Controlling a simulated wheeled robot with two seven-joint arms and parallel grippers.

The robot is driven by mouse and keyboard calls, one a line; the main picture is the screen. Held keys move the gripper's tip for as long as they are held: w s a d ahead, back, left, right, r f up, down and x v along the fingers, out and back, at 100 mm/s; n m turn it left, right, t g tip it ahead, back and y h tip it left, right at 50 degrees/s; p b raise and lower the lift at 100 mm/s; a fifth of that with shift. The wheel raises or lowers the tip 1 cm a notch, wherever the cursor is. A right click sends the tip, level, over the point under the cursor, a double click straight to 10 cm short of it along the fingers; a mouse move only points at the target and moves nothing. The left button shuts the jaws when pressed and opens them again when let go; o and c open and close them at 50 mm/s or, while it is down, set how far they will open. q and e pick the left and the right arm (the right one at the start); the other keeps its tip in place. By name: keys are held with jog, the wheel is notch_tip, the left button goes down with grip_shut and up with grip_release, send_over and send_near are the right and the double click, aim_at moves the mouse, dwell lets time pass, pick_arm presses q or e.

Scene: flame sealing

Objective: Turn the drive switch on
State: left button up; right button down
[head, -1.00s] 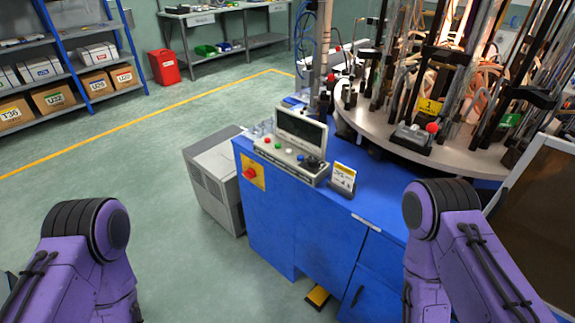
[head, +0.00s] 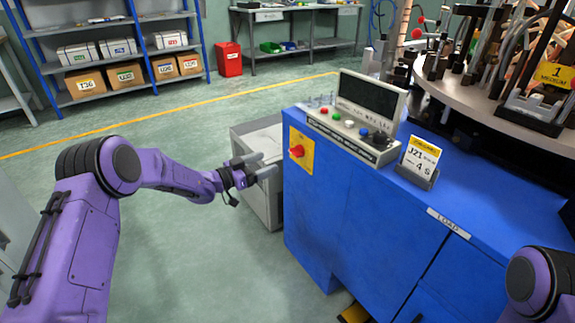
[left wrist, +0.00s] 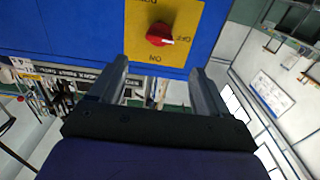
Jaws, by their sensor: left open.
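The drive switch (head: 297,151) is a red rotary knob on a yellow plate (head: 306,164) on the blue cabinet's side. In the left wrist view the knob (left wrist: 160,34) has a white mark pointing right, toward the "OFF" lettering; "ON" reads below the knob in that picture. My left gripper (head: 266,165) is open and empty, just left of the plate and slightly below the knob in the head view. In the left wrist view its fingers (left wrist: 158,70) straddle the knob's line, with the knob beyond the tips and apart from them. My right gripper is out of view.
The blue cabinet (head: 350,220) carries a control panel (head: 352,136) with a screen and a card holder (head: 420,163). A grey box unit (head: 262,200) stands behind my left gripper. A round machine table (head: 455,90) is at upper right. Green floor is open at left.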

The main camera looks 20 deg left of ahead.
aim_at(292, 153)
pick_arm(q)
jog(key=b+x, duration=0.1)
jog(key=x, duration=0.8)
jog(key=shift+w+d, duration=0.2)
jog(key=shift+d, duration=0.1)
jog(key=c, duration=1.1)
